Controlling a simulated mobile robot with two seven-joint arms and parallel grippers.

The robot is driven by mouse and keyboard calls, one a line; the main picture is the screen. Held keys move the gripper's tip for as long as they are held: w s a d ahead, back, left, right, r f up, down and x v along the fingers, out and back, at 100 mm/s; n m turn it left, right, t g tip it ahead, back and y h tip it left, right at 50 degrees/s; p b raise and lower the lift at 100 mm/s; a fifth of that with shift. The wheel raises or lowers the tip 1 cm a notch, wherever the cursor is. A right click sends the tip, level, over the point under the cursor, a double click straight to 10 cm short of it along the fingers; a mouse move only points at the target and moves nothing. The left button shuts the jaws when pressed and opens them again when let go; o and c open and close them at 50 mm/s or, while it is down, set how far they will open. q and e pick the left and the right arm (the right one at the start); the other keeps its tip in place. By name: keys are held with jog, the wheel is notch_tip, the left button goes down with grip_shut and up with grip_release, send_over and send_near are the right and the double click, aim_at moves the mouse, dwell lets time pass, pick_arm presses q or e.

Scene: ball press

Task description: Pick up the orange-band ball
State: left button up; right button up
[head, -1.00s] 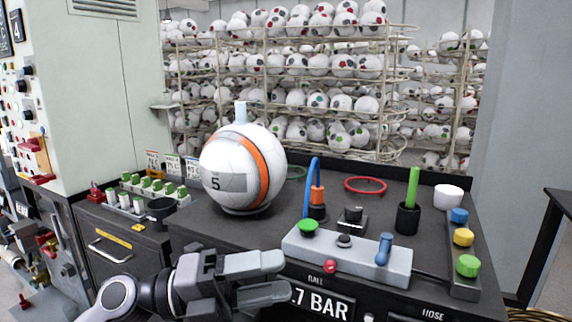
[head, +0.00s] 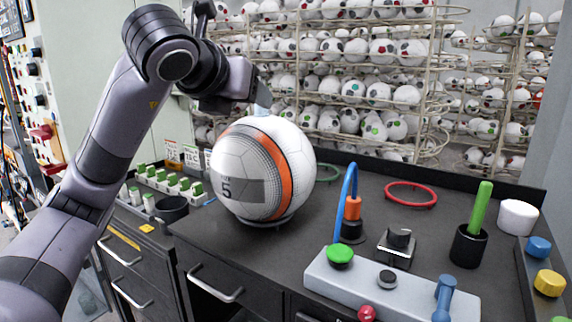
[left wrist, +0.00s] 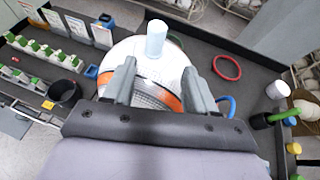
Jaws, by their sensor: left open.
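The orange-band ball (head: 240,165) is white and grey, with a "5" panel and an orange stripe, and rests on a ring on the dark bench. A pale blue peg (head: 264,97) stands up from its top, and it also shows in the left wrist view (left wrist: 156,38). My left gripper (left wrist: 159,72) is open above the ball, its two fingers spread with the ball (left wrist: 150,68) beyond and between them. In the head view the left gripper (head: 232,88) is beside the peg; its fingertips are mostly hidden. Contact cannot be told. My right gripper is not in view.
Right of the ball are a blue hose (head: 345,195), a red ring (head: 411,194), a black cup with a green stick (head: 469,244) and a control box (head: 395,290). Green-topped pegs (head: 172,182) stand left. Ball racks (head: 350,90) rise behind.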

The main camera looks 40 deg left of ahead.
aim_at(260, 108)
pick_arm(q)
jog(key=shift+w+a, duration=0.4)
jog(key=shift+a, duration=0.05)
jog(key=p+x, duration=0.1)
jog(key=x, duration=0.5)
jog(key=shift+s+a+f, duration=0.1)
jog(key=c, duration=1.1)
grip_shut()
jog(key=shift+f, duration=0.15)
